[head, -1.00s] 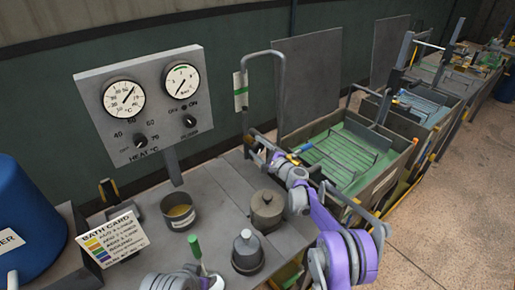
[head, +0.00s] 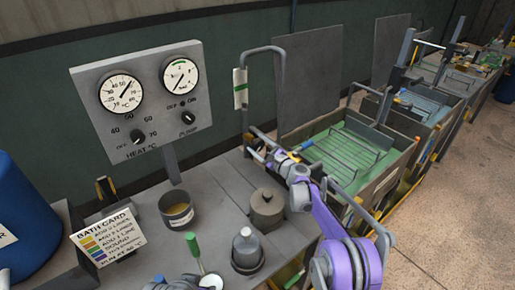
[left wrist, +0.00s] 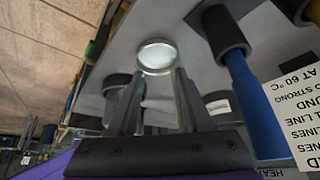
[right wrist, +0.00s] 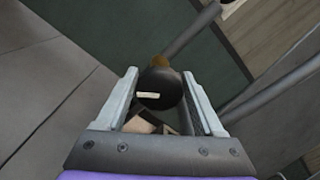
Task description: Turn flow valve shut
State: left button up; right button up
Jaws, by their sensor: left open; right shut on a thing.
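The flow valve's knob (right wrist: 160,84) is black and round with a pale mark lying almost level in the right wrist view. It sits between the fingers of my right gripper (right wrist: 163,105), which is shut on it. In the head view my right gripper (head: 262,154) is at the foot of the bent grey pipe (head: 245,100), and the knob is too small and covered to make out. My left gripper (left wrist: 155,100) is open in the left wrist view, with nothing held between its fingers. A round pale disc with a metal rim (left wrist: 156,57) shows beyond its tips.
A gauge panel (head: 150,110) stands behind the bench. A green-lined tank (head: 345,155) lies to the right.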

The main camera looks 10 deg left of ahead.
pick_arm(q)
jog(key=shift+s+f+b, duration=0.35)
jog(key=shift+f+b, duration=0.15)
jog(key=shift+f, duration=0.4)
pick_arm(e)
jog(key=shift+m, duration=1.2)
jog(key=o, duration=1.3)
jog(key=shift+o, duration=0.2)
pick_arm(q)
jog(key=shift+s+f+b, duration=0.2)
jog(key=shift+f+b, duration=0.3)
jog(key=shift+f, duration=0.1)
jog(key=shift+s+f+b, duration=0.15)
jog(key=shift+f+b, duration=0.3)
jog(key=shift+f, duration=0.15)
pick_arm(e)
jog(key=v, duration=1)
jog(key=shift+s+d, duration=0.2)
jog(key=shift+d, duration=0.15)
jog(key=shift+r, duration=0.1)
